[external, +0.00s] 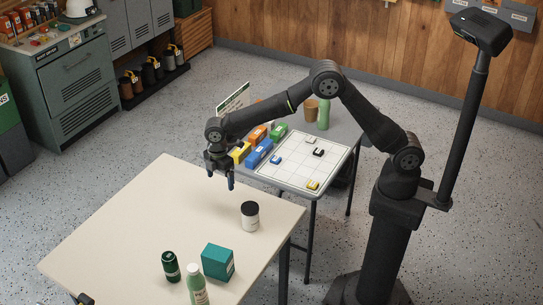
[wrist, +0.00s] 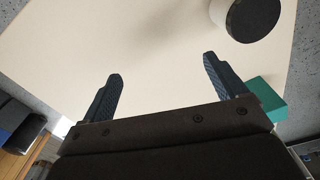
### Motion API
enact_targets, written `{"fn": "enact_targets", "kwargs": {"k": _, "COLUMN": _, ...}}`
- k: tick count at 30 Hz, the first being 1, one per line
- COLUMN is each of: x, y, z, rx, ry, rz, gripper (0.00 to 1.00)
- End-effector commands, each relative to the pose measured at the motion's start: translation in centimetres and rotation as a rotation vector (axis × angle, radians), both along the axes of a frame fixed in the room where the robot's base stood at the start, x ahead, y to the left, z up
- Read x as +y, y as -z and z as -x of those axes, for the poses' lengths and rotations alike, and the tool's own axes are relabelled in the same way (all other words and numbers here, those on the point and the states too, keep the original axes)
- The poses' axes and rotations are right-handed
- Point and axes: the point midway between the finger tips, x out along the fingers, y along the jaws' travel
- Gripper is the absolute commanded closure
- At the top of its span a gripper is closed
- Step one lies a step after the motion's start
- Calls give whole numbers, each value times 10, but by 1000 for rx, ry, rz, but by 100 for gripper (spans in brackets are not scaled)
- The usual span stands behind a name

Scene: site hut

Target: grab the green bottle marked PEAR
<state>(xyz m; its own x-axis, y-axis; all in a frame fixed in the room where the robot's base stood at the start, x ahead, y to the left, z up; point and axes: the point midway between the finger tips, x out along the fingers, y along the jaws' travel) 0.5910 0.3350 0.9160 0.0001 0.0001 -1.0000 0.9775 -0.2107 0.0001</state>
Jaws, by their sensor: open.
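A dark green bottle (external: 171,266) stands upright near the front edge of the cream table. A pale green bottle (external: 196,288) with a white label stands just right of it, cut by the bottom edge of the picture. The lettering on both is too small to read, so I cannot tell which says PEAR. My gripper (external: 220,180) is above the far part of the cream table, well apart from both bottles. In the wrist view my gripper (wrist: 162,66) is open with nothing between its fingers; no bottle clearly shows there.
A teal box (external: 218,262) stands beside the bottles; its corner shows in the wrist view (wrist: 267,98). A black-lidded white jar (external: 250,215) is nearer my gripper. The cream table (external: 110,225) is clear on its left. Another green bottle (external: 323,115) stands on the grey table behind.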

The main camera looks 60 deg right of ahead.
Motion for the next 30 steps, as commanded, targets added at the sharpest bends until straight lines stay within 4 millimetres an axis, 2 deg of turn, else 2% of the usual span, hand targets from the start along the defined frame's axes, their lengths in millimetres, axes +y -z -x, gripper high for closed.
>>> {"fn": "enact_targets", "kwargs": {"k": 3, "x": 0, "y": 0, "z": 0, "rx": 0, "ry": 0, "rz": 0, "gripper": 13}}
{"fn": "enact_targets", "kwargs": {"k": 6, "x": 0, "y": 0, "z": 0, "rx": 0, "ry": 0, "rz": 0, "gripper": 32}}
{"fn": "enact_targets", "kwargs": {"k": 7, "x": 0, "y": 0, "z": 0, "rx": 0, "ry": 0, "rz": 0, "gripper": 35}}
{"fn": "enact_targets", "kwargs": {"k": 14, "x": 0, "y": 0, "z": 0, "rx": 0, "ry": 0, "rz": 0, "gripper": 35}}
{"fn": "enact_targets", "kwargs": {"k": 17, "x": 14, "y": -5, "z": 3, "rx": -9, "ry": -1, "rz": -10, "gripper": 35}}
{"fn": "enact_targets", "kwargs": {"k": 20, "x": 53, "y": -21, "z": 12, "rx": -35, "ry": 0, "rz": -42, "gripper": 35}}
{"fn": "enact_targets", "kwargs": {"k": 23, "x": 117, "y": -49, "z": 34, "rx": -71, "ry": 5, "rz": -99, "gripper": 35}}
{"fn": "enact_targets", "kwargs": {"k": 24, "x": 145, "y": -63, "z": 46, "rx": -83, "ry": 9, "rz": -128, "gripper": 35}}
{"fn": "enact_targets", "kwargs": {"k": 27, "x": 212, "y": -97, "z": 84, "rx": -103, "ry": 18, "rz": -204, "gripper": 35}}
{"fn": "enact_targets", "kwargs": {"k": 30, "x": 266, "y": -128, "z": 124, "rx": -107, "ry": 28, "rz": -276, "gripper": 35}}
